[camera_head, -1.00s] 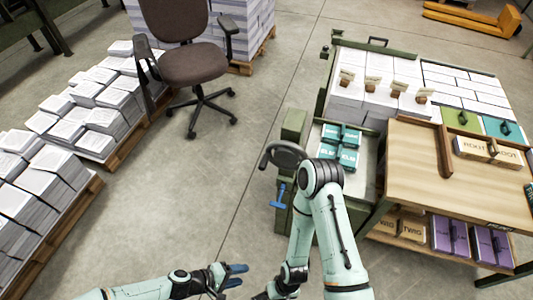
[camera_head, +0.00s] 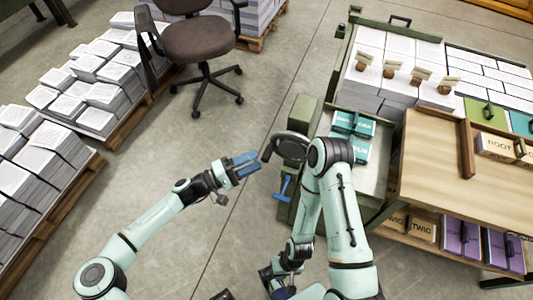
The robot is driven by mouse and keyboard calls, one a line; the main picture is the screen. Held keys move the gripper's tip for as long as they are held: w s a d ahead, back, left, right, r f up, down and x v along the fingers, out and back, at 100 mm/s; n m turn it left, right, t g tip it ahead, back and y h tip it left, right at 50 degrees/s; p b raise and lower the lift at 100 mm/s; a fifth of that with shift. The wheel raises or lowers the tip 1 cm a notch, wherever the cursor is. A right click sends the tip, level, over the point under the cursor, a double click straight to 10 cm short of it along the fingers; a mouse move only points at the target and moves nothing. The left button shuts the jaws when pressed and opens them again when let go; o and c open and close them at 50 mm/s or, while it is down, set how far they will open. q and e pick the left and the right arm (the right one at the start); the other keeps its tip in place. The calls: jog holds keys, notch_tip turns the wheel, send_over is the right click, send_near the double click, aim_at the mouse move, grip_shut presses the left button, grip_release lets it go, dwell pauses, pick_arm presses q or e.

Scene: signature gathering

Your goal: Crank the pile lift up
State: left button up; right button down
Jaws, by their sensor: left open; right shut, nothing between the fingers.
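The pile lift has a green post (camera_head: 301,111) with a dark round handwheel (camera_head: 287,148) on its left side, which looks like the crank. A blue T-shaped handle (camera_head: 286,187) sits just below the wheel. Several teal packs (camera_head: 354,132) lie on the lift's platform. My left gripper (camera_head: 252,163) is open, its blue fingers pointing at the wheel from the left, a short gap apart from it. My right gripper (camera_head: 283,291) is shut and empty, low at the bottom edge and partly cut off. My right arm's elbow covers part of the lift beside the wheel.
A wooden table (camera_head: 435,165) with boxes stands at the right, with paper stacks (camera_head: 385,85) behind the lift. An office chair (camera_head: 198,42) stands at the back left. Paper piles on pallets (camera_head: 45,160) line the left. The floor between them is clear.

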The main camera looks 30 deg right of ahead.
aim_at(266, 155)
pick_arm(q)
jog(key=d, duration=0.5)
jog(key=shift+s+d+r, duration=0.1)
jog(key=shift+s+r, duration=0.05)
jog(key=shift+r, duration=0.15)
grip_shut()
